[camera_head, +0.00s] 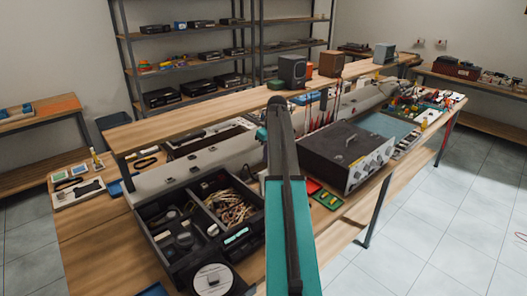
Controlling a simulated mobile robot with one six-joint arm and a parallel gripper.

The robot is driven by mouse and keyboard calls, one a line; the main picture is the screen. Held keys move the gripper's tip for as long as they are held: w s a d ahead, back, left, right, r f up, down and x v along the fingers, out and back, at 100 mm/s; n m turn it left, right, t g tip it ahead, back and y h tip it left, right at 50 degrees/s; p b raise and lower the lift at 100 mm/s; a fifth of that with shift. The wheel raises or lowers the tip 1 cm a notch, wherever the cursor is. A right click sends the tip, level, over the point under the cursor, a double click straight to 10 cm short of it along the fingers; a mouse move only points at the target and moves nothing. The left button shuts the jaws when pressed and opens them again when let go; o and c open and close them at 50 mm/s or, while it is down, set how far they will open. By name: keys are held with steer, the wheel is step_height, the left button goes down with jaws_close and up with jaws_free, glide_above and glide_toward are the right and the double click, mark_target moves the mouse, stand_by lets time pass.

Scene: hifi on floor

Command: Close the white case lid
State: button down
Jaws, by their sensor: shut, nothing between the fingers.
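On the bench, an open case with dark compartments (212,222) holds small parts and a heap of pale sticks or clips. My gripper's fingers do not show.
A black instrument box (347,155) stands right of my arm, near the open case. A disc (212,280) lies at the front.

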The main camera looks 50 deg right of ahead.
steer(key=shift+s+a, duration=0.1)
steer(key=shift+s, duration=0.7)
steer(key=shift+a, duration=0.1)
